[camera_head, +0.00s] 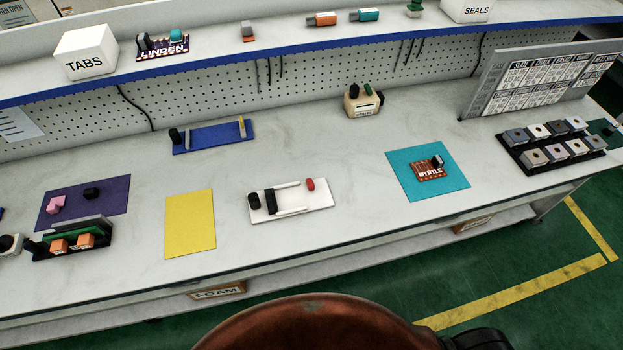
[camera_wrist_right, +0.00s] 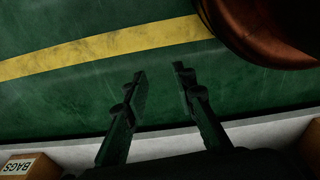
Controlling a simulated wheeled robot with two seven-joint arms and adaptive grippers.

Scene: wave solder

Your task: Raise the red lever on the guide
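The guide is a white plate (camera_head: 315,207) lying in the middle of the workbench, with two pale rails and dark parts on top. Its red lever (camera_head: 310,184) is a small red piece at the plate's right back side; I cannot tell its exact angle. A black knob (camera_head: 254,201) stands at the plate's left end. My right gripper (camera_wrist_right: 158,80) shows in the right wrist view, open and empty, over the green floor and away from the guide. My left gripper is not in view.
A yellow mat (camera_head: 190,224) lies left of the guide, a teal mat (camera_head: 400,178) with a MYRTLE board right of it. A blue plate (camera_head: 212,139) and a beige box (camera_head: 362,103) stand behind. The bench around the guide is clear. A BAGS box (camera_wrist_right: 18,167) shows below.

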